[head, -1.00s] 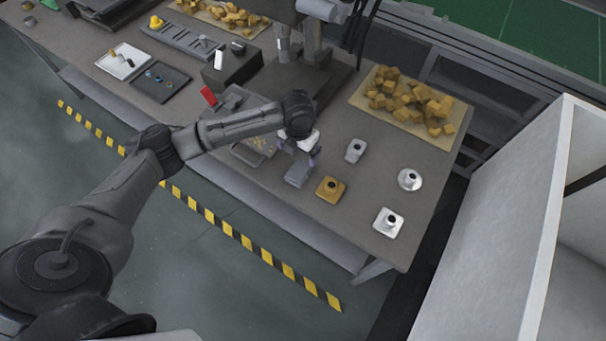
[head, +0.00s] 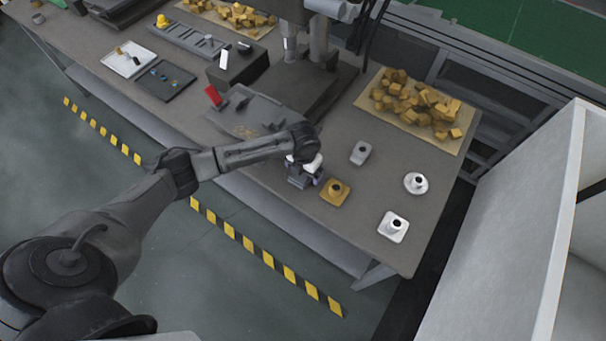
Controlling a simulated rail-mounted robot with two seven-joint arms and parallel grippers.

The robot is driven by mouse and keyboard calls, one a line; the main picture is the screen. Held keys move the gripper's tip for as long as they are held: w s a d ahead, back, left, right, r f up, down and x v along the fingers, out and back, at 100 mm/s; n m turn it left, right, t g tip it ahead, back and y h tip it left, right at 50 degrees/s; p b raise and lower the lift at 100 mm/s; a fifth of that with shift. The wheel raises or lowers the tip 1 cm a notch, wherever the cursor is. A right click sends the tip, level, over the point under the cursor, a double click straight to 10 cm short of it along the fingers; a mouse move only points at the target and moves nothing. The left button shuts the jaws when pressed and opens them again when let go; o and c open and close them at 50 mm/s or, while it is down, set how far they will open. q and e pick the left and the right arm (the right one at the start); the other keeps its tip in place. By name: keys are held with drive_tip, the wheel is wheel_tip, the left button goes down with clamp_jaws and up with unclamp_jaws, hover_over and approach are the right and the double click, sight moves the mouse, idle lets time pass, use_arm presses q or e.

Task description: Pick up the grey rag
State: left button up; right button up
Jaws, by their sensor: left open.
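The grey rag (head: 297,183) is a small folded grey block lying on the workbench near its front edge, just left of a brass-coloured flanged part. My left gripper (head: 307,178) reaches in from the left and points down right at the rag, with its fingers around or just above it. The fingers are open. The gripper covers much of the rag, and I cannot tell whether they touch. My right gripper is not in view.
The brass-coloured part (head: 334,193) stands close to the right of the gripper. Grey (head: 361,152), silver (head: 416,183) and white (head: 393,226) flanged parts stand farther right. A board of brown chunks (head: 411,112) lies behind. A dark machine base (head: 297,84) stands at the back.

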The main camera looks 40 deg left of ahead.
use_arm(q)
drive_tip(key=shift+f, duration=0.45)
drive_tip(key=shift+c, duration=0.4)
drive_tip(key=c, duration=0.9)
